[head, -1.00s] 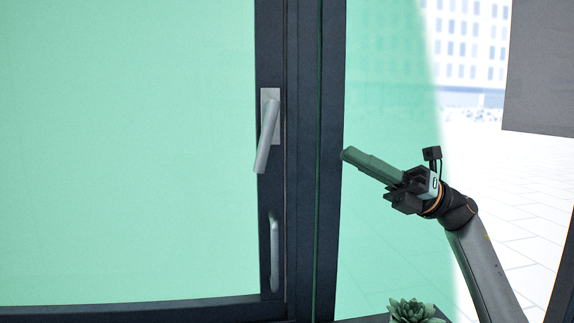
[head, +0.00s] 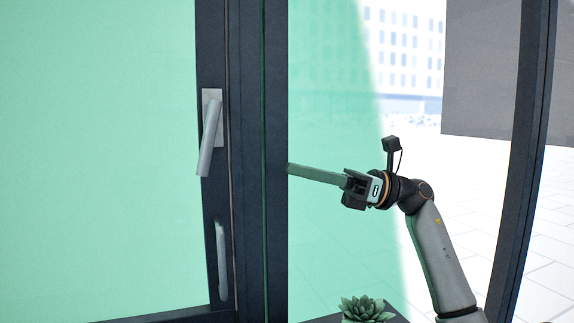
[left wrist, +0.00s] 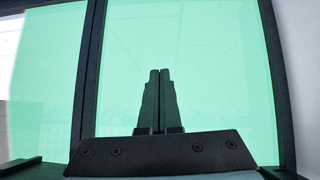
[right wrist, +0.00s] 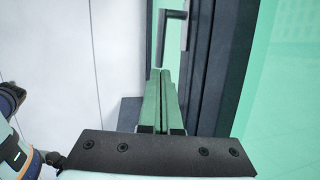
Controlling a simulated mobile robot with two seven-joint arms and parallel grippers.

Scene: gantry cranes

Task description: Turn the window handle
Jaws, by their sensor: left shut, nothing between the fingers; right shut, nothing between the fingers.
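The window handle (head: 209,140) is a light grey lever on a pale rectangular plate, on the dark window frame. Its lever hangs down, tilted slightly, with its lower end to the left. It also shows at the top of the right wrist view (right wrist: 175,15), beyond the fingertips. My right gripper (head: 289,169) is shut and empty. It points left, with its tips to the right of the handle and a little below mid-lever in the picture, apart from it. My left gripper (left wrist: 159,75) is shut and empty in front of green glass; the head view does not show it.
A second, vertical grey pull (head: 221,260) sits on the frame below the handle. A dark upright post (head: 275,220) stands between the handle and my right gripper in the picture. A succulent plant (head: 365,308) is at the bottom, below my right arm.

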